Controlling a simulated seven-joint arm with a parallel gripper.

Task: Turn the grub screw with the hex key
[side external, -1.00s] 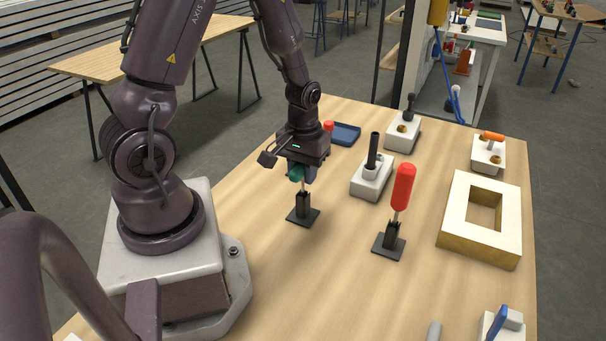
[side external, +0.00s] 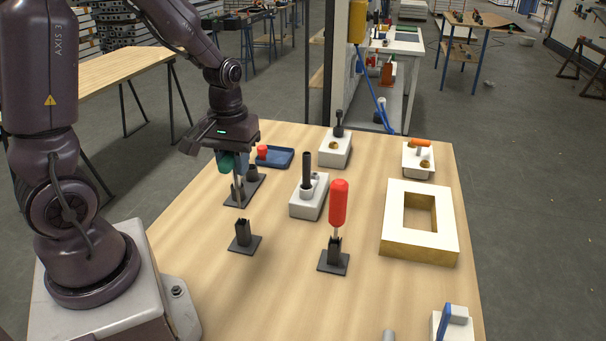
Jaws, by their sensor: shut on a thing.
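My gripper (side external: 232,158) is shut on a teal-handled tool (side external: 228,163), held upright. A thin grey shaft shows below the handle, in front of a dark holder on a black plate (side external: 243,193); whether it touches that plate I cannot tell. I cannot tell for sure whether this tool is the hex key. A black stand (side external: 243,236) nearer the camera is empty. No grub screw can be made out. White blocks with brass inserts stand at the back (side external: 335,148) and back right (side external: 418,160).
A red-handled tool (side external: 338,203) stands in a black stand. A white block with a black post (side external: 308,200) is right of my gripper. A blue tray (side external: 275,158) holds a red piece. A white frame (side external: 440,232) lies at right.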

